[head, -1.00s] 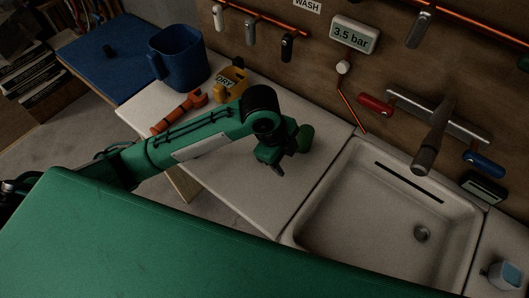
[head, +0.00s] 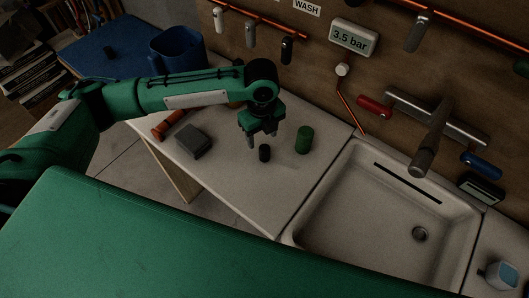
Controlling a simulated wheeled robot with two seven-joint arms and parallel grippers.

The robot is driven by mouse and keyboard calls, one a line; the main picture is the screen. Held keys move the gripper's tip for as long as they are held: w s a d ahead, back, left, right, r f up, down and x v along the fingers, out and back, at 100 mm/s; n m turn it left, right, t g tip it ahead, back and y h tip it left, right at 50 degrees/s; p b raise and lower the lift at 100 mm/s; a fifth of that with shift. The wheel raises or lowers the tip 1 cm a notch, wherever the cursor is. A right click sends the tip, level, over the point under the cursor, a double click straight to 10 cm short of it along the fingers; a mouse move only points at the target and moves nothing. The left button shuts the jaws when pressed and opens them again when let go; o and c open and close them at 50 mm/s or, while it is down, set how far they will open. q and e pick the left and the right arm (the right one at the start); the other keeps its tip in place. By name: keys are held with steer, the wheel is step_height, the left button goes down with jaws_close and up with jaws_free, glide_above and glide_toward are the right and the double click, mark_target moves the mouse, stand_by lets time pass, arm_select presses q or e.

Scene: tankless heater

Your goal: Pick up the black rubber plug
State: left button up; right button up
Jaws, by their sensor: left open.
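The black rubber plug (head: 264,153), a small dark cylinder, stands upright on the pale counter left of the sink. My left gripper (head: 265,139) is open and points down just above and behind the plug in the picture. Its fingertips are on either side of the plug's top, and I see no clear contact. I cannot tell the exact height gap. My right gripper is not in view.
A green cylinder (head: 304,140) stands close to the plug's right. A dark grey box (head: 193,141) and an orange tool (head: 168,126) lie to its left. The sink (head: 360,235) is at right. A blue jug (head: 176,53) stands behind my arm.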

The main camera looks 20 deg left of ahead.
mark_target(265, 148)
arm_select(q)
step_height(265, 148, down, 2)
steer(key=shift+f, duration=0.25)
steer(key=shift+d+f+p, duration=0.1)
steer(key=shift+f+p, duration=0.2)
steer(key=shift+p, duration=0.1)
steer(key=f, duration=0.1)
steer(key=f+p, duration=0.1)
steer(key=f, duration=0.1)
steer(key=shift+d+f, duration=0.25)
steer(key=shift+f, duration=0.55)
jaws_close()
steer(key=shift+r, duration=0.15)
